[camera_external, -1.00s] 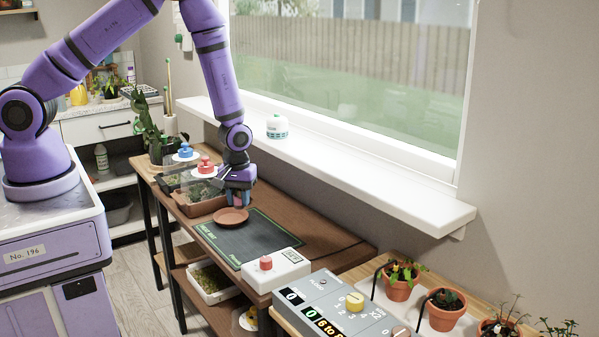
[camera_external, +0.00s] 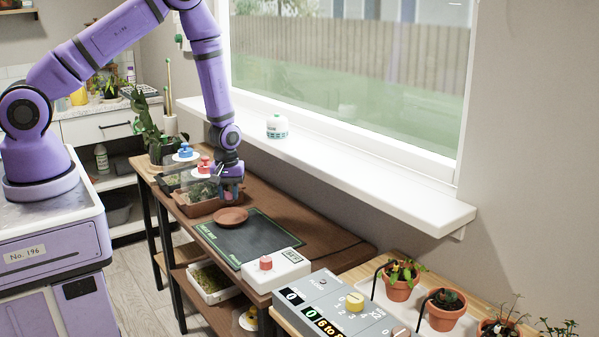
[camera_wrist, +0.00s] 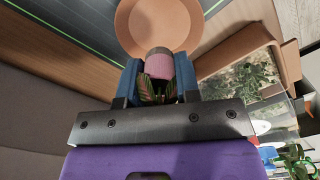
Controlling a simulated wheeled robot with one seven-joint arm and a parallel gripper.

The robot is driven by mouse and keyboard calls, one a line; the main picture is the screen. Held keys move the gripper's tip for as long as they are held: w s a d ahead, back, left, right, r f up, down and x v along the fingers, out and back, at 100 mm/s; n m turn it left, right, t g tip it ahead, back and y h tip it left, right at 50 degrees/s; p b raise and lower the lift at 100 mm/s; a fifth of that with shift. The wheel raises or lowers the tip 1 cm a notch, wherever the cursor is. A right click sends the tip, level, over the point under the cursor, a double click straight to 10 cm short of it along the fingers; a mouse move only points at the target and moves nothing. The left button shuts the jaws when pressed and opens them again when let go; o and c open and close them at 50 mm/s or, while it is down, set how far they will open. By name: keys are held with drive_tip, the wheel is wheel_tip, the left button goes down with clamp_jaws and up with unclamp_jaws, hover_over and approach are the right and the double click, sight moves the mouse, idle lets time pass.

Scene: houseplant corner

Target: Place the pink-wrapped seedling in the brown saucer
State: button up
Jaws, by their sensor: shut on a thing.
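My gripper (camera_wrist: 160,85) is shut on the pink-wrapped seedling (camera_wrist: 159,66). In the wrist view its pink wrap and dark round end sit between the blue fingers, with striped leaves back toward the palm. The brown saucer (camera_wrist: 135,20) shows just beyond the seedling, which overlaps its edge in that view. In the external view my gripper (camera_external: 230,188) is above the back edge of the saucer (camera_external: 232,213), and the seedling is mostly hidden by the fingers. The saucer looks empty and lies at the end of the dark green mat.
A brown planter tray (camera_external: 199,207) with seedlings and a clear lid stands left of the saucer. The windowsill (camera_external: 350,180) runs along the right.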

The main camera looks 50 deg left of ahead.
sight(231, 219)
drive_tip(key=shift+f, duration=2.75)
drive_tip(key=o, duration=1)
drive_tip(key=shift+c, duration=0.2)
drive_tip(key=shift+r, duration=3.5)
